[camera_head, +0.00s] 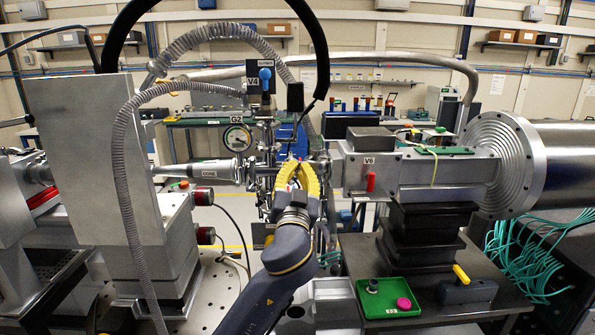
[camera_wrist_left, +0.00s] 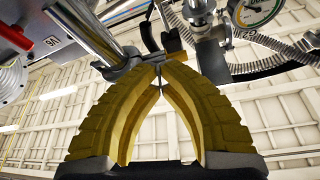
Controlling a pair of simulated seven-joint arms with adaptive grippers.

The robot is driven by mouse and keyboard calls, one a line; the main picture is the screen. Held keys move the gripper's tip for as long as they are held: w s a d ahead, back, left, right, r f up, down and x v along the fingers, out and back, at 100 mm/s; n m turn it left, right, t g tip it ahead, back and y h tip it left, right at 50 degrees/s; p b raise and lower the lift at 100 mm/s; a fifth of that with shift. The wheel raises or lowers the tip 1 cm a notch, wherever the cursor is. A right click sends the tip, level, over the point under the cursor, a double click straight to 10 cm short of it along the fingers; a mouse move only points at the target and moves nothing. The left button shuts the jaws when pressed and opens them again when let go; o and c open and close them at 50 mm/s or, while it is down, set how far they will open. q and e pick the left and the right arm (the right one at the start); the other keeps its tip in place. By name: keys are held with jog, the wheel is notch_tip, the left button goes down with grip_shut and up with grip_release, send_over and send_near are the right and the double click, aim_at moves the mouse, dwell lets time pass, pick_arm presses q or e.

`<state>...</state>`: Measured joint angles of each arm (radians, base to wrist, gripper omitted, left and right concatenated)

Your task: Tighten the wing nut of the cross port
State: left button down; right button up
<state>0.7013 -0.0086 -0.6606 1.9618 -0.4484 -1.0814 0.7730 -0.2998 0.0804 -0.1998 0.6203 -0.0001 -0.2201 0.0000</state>
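My left gripper (camera_head: 297,168) reaches up from the bottom to the pipework in the middle of the head view. In the left wrist view its yellow fingers (camera_wrist_left: 159,64) come together at the tips on a small thin dark piece, which looks like the wing nut (camera_wrist_left: 160,78). The fingers hide most of it. A grey clamp (camera_wrist_left: 122,70) around a metal tube sits just beyond the tips. The cross port (camera_head: 265,170) stands behind and left of the fingers in the head view, partly covered. My right gripper is not in view.
Gauge G2 (camera_head: 237,138) and valve V4 (camera_head: 265,80) stand close above the gripper. A grey corrugated hose (camera_head: 122,150) hangs at the left.

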pick_arm(q)
jog(key=shift+m, duration=0.5)
jog(key=m+h, duration=0.1)
jog(key=m, duration=0.2)
jog(key=m+g+h, duration=0.1)
jog(key=m+h, duration=0.1)
jog(key=m, duration=0.1)
jog(key=shift+m+g, duration=0.3)
jog(key=m+g+h, duration=0.1)
jog(key=m, duration=0.2)
jog(key=m+g, duration=0.1)
jog(key=m, duration=0.2)
jog(key=shift+r+h, duration=0.1)
jog(key=shift+h, duration=0.3)
jog(key=m+g, duration=0.1)
jog(key=m, duration=0.2)
jog(key=m+g, duration=0.1)
jog(key=m, duration=0.2)
jog(key=shift+m+g+y, duration=0.9)
jog(key=shift+m, duration=1.3)
jog(key=c, duration=1.9)
grip_release()
